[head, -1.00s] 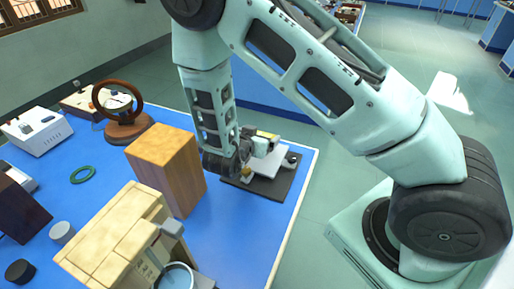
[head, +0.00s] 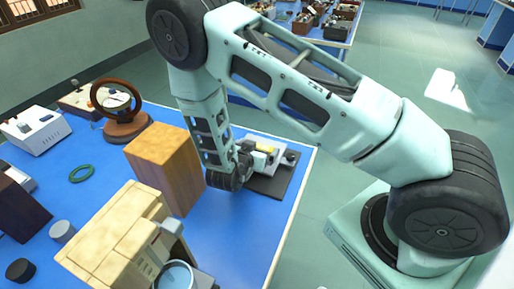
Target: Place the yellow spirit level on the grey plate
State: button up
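The yellow spirit level (head: 265,149) shows as a small yellow strip at the end of my gripper (head: 249,156), over the far right part of the near bench. My gripper appears shut on it; the fingers are small and partly hidden by my wrist. Below and around it is a light grey plate (head: 277,160) on a dark flat base (head: 277,184). The level overlaps the plate in the picture. I cannot tell whether it touches the plate.
A tall wooden block (head: 168,168) stands just left of my wrist. A beige instrument (head: 122,238) is in front. A wooden ring stand (head: 122,112), a green ring (head: 82,173) and a white box (head: 36,131) lie left. Blue bench top (head: 235,235) is clear nearer the front.

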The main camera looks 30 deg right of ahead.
jog(key=shift+r, duration=0.25)
jog(key=shift+s+a, duration=0.15)
jog(key=shift+a, duration=0.15)
jog(key=b+v, duration=0.1)
jog(key=v, duration=1)
jog(key=shift+r+b, duration=0.15)
jog(key=shift+b, duration=0.15)
jog(key=shift+s+a, duration=0.1)
